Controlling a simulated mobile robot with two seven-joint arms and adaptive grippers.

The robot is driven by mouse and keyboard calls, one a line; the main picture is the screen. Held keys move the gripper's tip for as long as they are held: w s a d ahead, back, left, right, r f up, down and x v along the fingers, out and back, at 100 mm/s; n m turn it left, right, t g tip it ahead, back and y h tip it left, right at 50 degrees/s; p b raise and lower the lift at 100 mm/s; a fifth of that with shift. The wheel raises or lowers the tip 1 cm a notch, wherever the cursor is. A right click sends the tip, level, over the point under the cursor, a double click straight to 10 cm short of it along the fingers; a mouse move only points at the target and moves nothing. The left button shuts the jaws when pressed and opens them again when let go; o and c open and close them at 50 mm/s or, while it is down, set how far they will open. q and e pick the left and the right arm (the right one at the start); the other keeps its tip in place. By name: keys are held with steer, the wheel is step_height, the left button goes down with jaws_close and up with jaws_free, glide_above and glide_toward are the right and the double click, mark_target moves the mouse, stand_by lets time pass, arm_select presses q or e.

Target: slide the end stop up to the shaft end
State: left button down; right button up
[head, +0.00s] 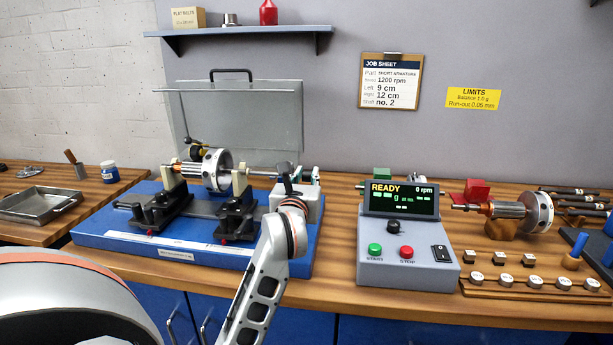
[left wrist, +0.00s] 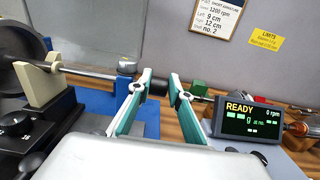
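The balancing stand has a blue base (head: 110,236) and carries a rotor (head: 216,170) on two cream supports. Its thin shaft runs right from the rotor and also shows in the left wrist view (left wrist: 90,73). My left gripper (head: 288,180) is at the stand's right end, partly covering the grey block (head: 311,203) there. In the left wrist view, a black cylinder (left wrist: 157,86), which may be the end stop, appears between my left gripper's fingertips (left wrist: 161,80). I cannot tell whether the fingers touch it. My right gripper is not in view.
A control box (head: 408,245) reading READY, 0 rpm stands right of the stand. A second rotor (head: 538,211) and several small weights (head: 535,282) lie further right. A clear guard (head: 240,120) stands behind the stand. The table's front strip is mostly clear.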

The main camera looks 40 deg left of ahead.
arm_select(q)
steer(key=shift+a, duration=0.15)
steer(key=c, duration=2.2)
jaws_free()
steer(key=shift+o, duration=0.3)
steer(key=shift+s, duration=0.1)
steer(key=v, duration=0.7)
steer(key=shift+s, duration=0.25)
